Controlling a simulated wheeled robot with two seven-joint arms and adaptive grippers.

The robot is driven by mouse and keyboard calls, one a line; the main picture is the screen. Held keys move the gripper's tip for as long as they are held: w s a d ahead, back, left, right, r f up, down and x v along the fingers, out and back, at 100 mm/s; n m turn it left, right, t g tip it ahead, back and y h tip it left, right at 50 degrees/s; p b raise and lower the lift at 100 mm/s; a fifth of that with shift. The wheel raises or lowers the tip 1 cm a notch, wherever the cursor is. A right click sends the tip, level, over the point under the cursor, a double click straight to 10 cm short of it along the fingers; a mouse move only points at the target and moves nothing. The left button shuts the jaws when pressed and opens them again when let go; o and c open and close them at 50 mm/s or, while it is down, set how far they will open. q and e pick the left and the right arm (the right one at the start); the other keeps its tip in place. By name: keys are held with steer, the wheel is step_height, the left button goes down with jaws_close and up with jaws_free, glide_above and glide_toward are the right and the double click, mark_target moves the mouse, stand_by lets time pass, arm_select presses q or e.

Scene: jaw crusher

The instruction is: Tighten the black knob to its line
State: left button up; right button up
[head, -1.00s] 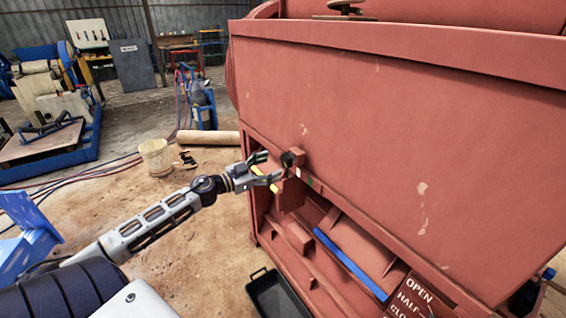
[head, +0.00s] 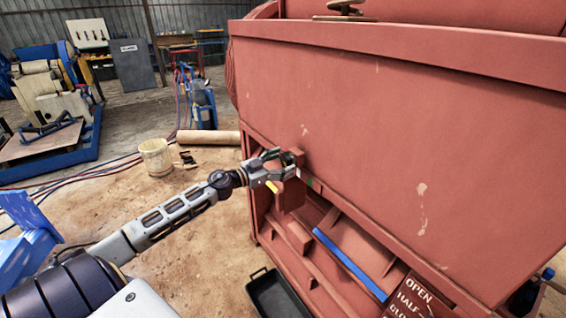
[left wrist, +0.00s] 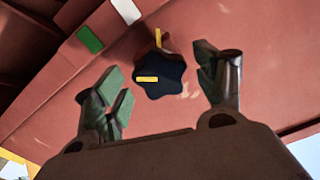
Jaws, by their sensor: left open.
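The black knob (left wrist: 172,82) shows in the left wrist view on the red crusher. It is lobed and carries a yellow bar (left wrist: 147,79) lying roughly level, left of its middle. A yellow line (left wrist: 158,38) is on the red part just above the knob and runs nearly upright; the bar and line do not line up. My left gripper (left wrist: 160,84) is open, with one finger on each side of the knob and visible gaps between. In the head view my left gripper (head: 284,163) is at the knob's place and largely hides it. My right gripper is out of view.
The crusher's large red panel (head: 420,130) rises close behind the gripper. Green (left wrist: 89,40) and white (left wrist: 126,10) marks are near the knob. Below are a blue bar (head: 350,264), a black tray (head: 278,295) and an OPEN/HALF sign (head: 411,296). A bucket (head: 155,158) stands on the floor.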

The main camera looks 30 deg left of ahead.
arm_select(q)
steer(key=shift+w+d, duration=0.15)
steer(key=shift+w, duration=0.2)
steer(key=c, duration=1)
steer(key=shift+c, duration=0.2)
